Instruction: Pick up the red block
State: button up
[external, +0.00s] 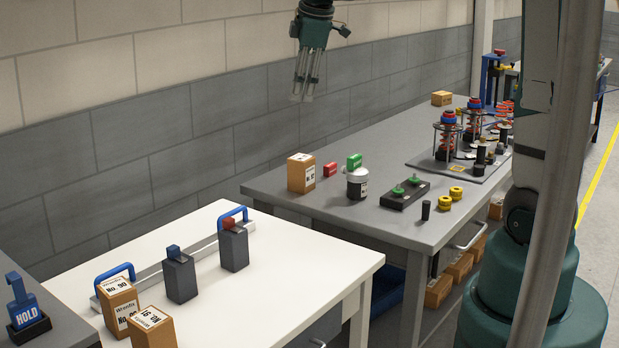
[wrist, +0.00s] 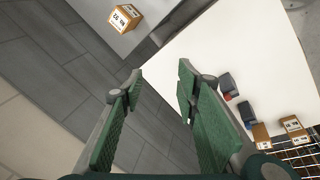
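A small red block (external: 329,169) lies on the grey table, between a cardboard box and a green block (external: 354,160). Another red piece (external: 229,223) sits on top of a dark grey post (external: 234,250) on the white table. In the wrist view a red patch (wrist: 228,97) shows beside a dark post (wrist: 223,83). My gripper (external: 302,97) hangs in the air, well above the tables and near the wall. In the wrist view its two green-padded fingers (wrist: 160,75) are apart with nothing between them. The red block on the grey table is not visible in the wrist view.
The white table (external: 300,268) also holds a blue-topped post (external: 180,277), a blue-handled rail and cardboard boxes (external: 120,302). The grey table (external: 290,205) holds a box (external: 301,173), a jar (external: 357,184), a black tray (external: 405,194) and spring assemblies. The white table's front right is clear.

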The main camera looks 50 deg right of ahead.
jog(key=w+d+f+n+g, duration=0.1)
jog(key=w+d+f+n, duration=0.2)
jog(key=w+d+f, duration=0.35)
jog(key=n+g+y, duration=0.1)
jog(key=n+g, duration=0.1)
jog(key=n, duration=0.4)
send_over(331, 164)
notch_tip(331, 164, down, 21)
jog(key=shift+a+r, duration=0.15)
jog(key=shift+d+f, duration=0.35)
jog(key=shift+f, duration=0.05)
jog(key=shift+f, duration=1.3)
jog(key=shift+a+f, duration=0.15)
jog(key=shift+f, duration=2.45)
